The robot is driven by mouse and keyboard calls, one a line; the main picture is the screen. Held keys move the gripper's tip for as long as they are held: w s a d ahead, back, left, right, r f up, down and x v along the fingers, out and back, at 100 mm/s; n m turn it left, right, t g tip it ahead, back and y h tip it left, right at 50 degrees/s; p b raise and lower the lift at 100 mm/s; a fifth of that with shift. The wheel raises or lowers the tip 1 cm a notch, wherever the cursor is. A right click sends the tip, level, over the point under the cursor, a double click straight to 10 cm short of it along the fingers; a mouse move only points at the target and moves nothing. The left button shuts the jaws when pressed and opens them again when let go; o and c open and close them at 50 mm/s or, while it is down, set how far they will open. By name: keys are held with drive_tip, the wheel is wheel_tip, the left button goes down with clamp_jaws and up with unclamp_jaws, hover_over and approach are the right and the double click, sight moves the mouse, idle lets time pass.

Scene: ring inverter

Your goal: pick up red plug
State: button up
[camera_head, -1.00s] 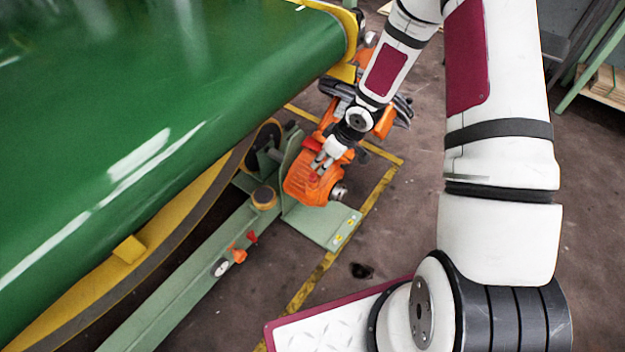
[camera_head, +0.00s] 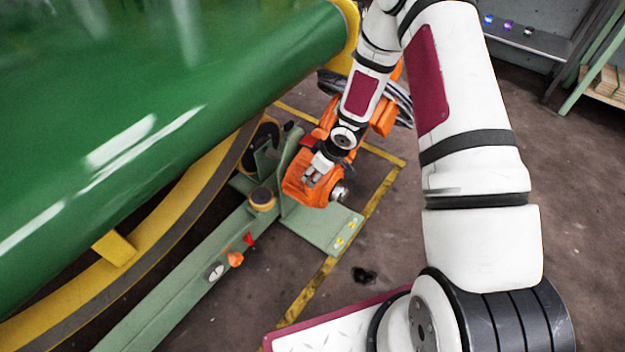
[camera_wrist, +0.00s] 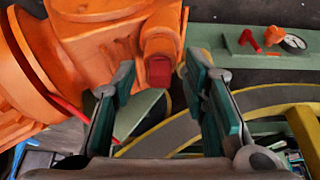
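In the wrist view, a small red plug-like piece (camera_wrist: 159,72) sits at the end of a short orange stub on the orange motor unit. It shows between the two fingers of my gripper (camera_wrist: 157,66), which are open and apart from it. In the head view my gripper (camera_head: 312,176) is over the top of the orange motor unit (camera_head: 305,192), and that red piece is hidden there. Another small red piece (camera_head: 249,239) sits on the green beam beside an orange knob (camera_head: 236,259). It also shows in the wrist view (camera_wrist: 248,40), away from the fingers.
The large green cylinder (camera_head: 150,130) with its yellow ring (camera_head: 117,248) fills the left. The green beam (camera_head: 180,290) runs along the floor below it. Black cables (camera_head: 335,84) lie behind the motor unit.

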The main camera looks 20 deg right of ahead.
drive_tip(key=shift+r, duration=0.1)
drive_tip(key=shift+c, duration=0.2)
drive_tip(key=c, duration=0.8)
drive_tip(key=shift+r, duration=0.1)
